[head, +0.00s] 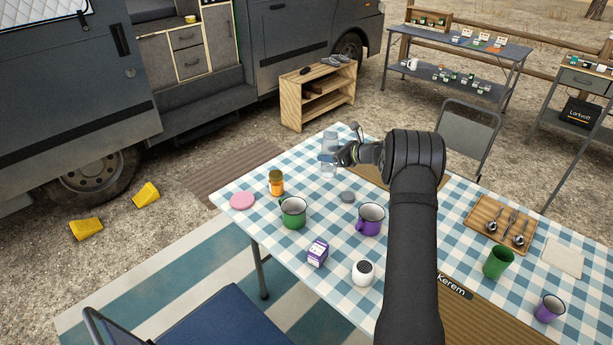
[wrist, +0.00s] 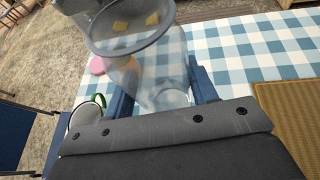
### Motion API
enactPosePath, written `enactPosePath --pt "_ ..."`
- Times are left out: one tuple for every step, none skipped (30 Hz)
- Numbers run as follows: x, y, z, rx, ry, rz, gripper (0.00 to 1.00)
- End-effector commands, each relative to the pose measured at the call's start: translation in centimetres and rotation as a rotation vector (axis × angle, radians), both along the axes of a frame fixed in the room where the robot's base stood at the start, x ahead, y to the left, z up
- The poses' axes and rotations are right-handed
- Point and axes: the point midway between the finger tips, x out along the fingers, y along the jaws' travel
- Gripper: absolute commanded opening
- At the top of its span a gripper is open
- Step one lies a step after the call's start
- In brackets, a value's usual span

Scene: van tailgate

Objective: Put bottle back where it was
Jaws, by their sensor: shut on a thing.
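My gripper (head: 338,155) is shut on a clear see-through bottle (head: 329,146) near the far left corner of the table. The bottle looks roughly upright in the head view. In the wrist view the bottle (wrist: 140,45) shows its wide round rim towards the camera, with my blue fingers on either side of its body. The checked cloth and yellow blocks show through it. I cannot tell whether its base touches the cloth.
On the checked table (head: 330,270) stand an orange jar (head: 276,183), a green mug (head: 293,213), a purple mug (head: 370,219), a small carton (head: 317,253) and a white shaker (head: 363,272). A grey disc (head: 347,197) and a pink disc (head: 242,201) lie flat. A cutlery tray (head: 482,224) is right.

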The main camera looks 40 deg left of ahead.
Motion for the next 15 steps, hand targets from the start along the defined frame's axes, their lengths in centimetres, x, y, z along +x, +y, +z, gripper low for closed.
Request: enactPosePath --pt "-0.5 1.2 -0.8 0.000 0.000 0.003 0.20" --pt "-0.8 1.8 -1.2 0.000 0.000 0.003 0.20" --pt "-1.1 2.7 -1.7 0.001 0.001 0.004 0.20" --pt "-1.3 3.3 -2.1 0.001 0.001 0.003 0.20" --pt "-1.5 3.9 -2.5 0.001 0.001 0.002 0.20" --pt "-1.8 4.7 -3.0 0.001 0.001 0.003 0.20" --pt "-2.0 5.3 -3.4 0.001 0.001 0.003 0.20" --pt "-2.2 5.8 -3.7 0.001 0.001 0.002 0.20" --pt "-2.4 6.4 -4.1 0.000 0.001 0.002 0.20" --pt "-2.5 6.9 -4.3 0.000 0.000 0.002 0.20" --pt "-2.7 7.2 -4.5 0.001 -0.001 0.002 0.20" --pt "-2.8 7.6 -4.8 0.001 0.000 0.001 0.20" --pt "-2.9 7.8 -5.0 0.001 0.000 0.001 0.20" --pt "-2.9 8.0 -5.0 0.001 -0.001 0.000 0.20" --pt "-3.0 8.2 -5.1 0.001 -0.001 0.000 0.20"
